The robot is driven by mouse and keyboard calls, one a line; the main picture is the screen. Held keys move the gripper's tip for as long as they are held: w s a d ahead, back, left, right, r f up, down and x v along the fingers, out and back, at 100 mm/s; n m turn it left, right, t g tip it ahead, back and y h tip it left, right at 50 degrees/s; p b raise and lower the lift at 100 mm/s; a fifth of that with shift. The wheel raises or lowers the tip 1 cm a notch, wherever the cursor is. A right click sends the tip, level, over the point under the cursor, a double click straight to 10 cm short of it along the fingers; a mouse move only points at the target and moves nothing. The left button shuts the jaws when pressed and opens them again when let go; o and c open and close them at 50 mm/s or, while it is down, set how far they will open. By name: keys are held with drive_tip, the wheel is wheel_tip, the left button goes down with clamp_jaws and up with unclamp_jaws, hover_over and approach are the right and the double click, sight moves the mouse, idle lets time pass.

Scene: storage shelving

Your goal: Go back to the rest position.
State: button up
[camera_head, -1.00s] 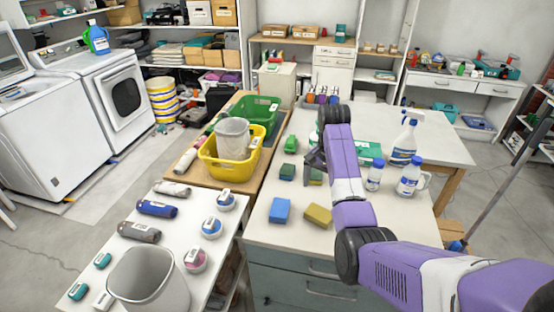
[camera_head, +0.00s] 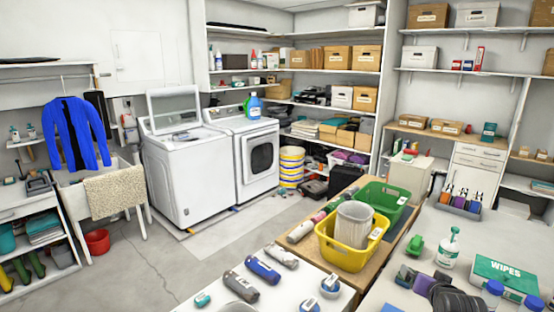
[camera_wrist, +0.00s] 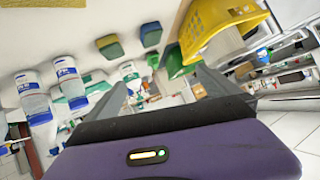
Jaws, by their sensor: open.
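My gripper (camera_wrist: 162,88) shows in the wrist view with its two grey fingers spread apart and nothing held between them. The wrist view is tilted. Beyond the fingers are the yellow basket (camera_wrist: 215,28), two sponges (camera_wrist: 109,45) and white bottles (camera_wrist: 35,100), all apart from the fingers. In the head view, only a small part of my arm (camera_head: 455,299) shows at the bottom edge, over the white worktop (camera_head: 400,298) at the right. The fingertips cannot be made out there.
On the worktop stand a spray bottle (camera_head: 449,249), a teal wipes box (camera_head: 503,277) and several small items. A brown table beside it holds the yellow basket (camera_head: 345,255) and a green basket (camera_head: 385,197). Washing machines (camera_head: 187,170) stand left. Open floor (camera_head: 150,260) lies in front.

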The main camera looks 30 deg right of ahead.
drive_tip(key=s+a+n+t+y+b, duration=0.1)
drive_tip(key=s+a+n+t, duration=0.4)
drive_tip(key=a, duration=0.9)
drive_tip(key=s+a+n+t+y+b, duration=0.1)
drive_tip(key=s+a+n+t, duration=0.1)
drive_tip(key=s+a, duration=0.8)
drive_tip(key=s+a+n+y+b, duration=0.3)
drive_tip(key=s+a+y, duration=0.3)
drive_tip(key=s+a, duration=1.1)
drive_tip(key=shift+a+f+n+g, duration=0.25)
drive_tip(key=shift+a+n+g, duration=0.15)
drive_tip(key=shift+a+n, duration=0.6)
drive_tip(key=shift+s, duration=0.1)
